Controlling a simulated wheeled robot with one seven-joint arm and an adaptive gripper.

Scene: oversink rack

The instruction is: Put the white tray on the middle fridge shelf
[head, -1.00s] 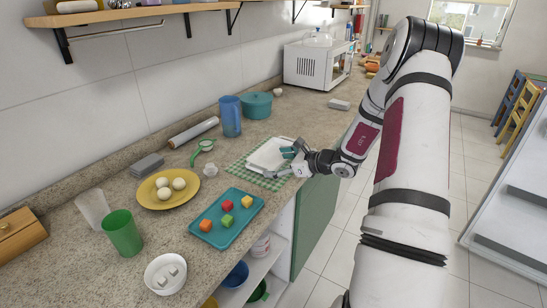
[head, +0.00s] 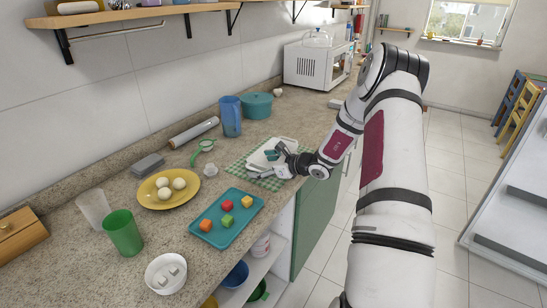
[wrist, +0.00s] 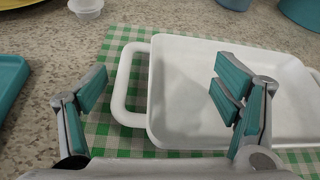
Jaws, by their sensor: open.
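The white tray (head: 259,160) lies flat on a green checked cloth (head: 236,170) on the counter, partly hidden by my gripper in the head view. In the wrist view the tray (wrist: 190,75) is empty and has a looped handle (wrist: 128,85) at its left end. My gripper (head: 268,163) is over the tray's near side. In the wrist view my gripper (wrist: 160,90) is open, one finger left of the handle and the other over the tray's inside. Nothing is between the fingers but the handle and tray edge below.
A teal tray (head: 225,216) with several coloured cubes is in front of the cloth. A yellow plate (head: 155,203), blue pitcher (head: 231,116) and teal pot (head: 257,105) stand nearby. A pale shelved unit (head: 510,215) is at the right edge, across clear floor.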

